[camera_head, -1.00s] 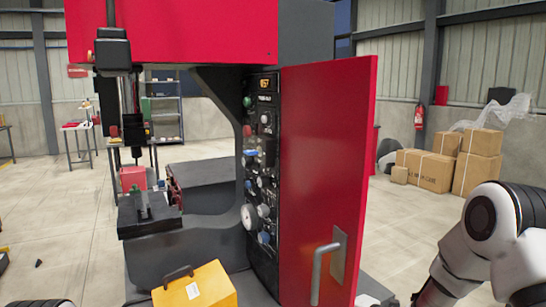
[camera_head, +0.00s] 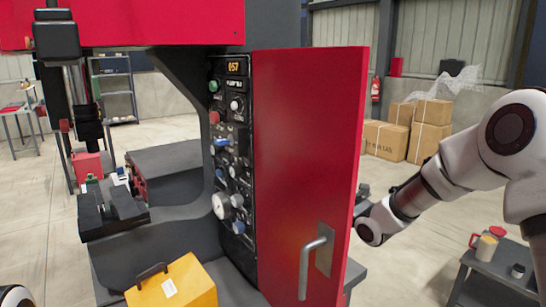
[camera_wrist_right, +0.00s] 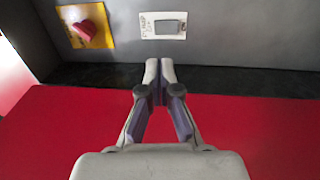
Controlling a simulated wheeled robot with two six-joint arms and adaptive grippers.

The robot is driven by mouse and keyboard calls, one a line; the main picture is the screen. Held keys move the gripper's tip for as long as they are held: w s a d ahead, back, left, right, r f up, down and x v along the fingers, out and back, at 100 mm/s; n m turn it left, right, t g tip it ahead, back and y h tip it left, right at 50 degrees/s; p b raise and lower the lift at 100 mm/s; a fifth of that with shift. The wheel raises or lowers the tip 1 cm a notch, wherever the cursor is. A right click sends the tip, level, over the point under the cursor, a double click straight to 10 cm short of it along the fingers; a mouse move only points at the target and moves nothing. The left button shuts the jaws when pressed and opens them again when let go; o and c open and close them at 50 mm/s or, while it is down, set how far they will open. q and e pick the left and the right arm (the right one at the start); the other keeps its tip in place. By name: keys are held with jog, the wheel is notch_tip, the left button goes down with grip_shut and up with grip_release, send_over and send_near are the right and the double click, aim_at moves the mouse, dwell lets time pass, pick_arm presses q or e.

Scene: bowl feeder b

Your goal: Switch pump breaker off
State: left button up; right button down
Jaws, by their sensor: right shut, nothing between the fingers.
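In the right wrist view, a red knob (camera_wrist_right: 87,28) sits on a yellow plate (camera_wrist_right: 74,38) on a grey panel at the upper left. To its right is a grey rectangular switch (camera_wrist_right: 171,26) on a white label; its writing is too blurred to read surely. My left gripper is out of view.
The door's handle (camera_head: 310,262) faces me. The control panel (camera_head: 236,150) with knobs and a gauge is left of the door. A yellow case (camera_head: 185,285) stands in front. A small table (camera_head: 500,265) with a jug is at the right. Cardboard boxes (camera_head: 410,135) stand behind.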

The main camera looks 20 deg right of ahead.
jog(key=p+x, duration=0.5)
jog(key=x, duration=0.8)
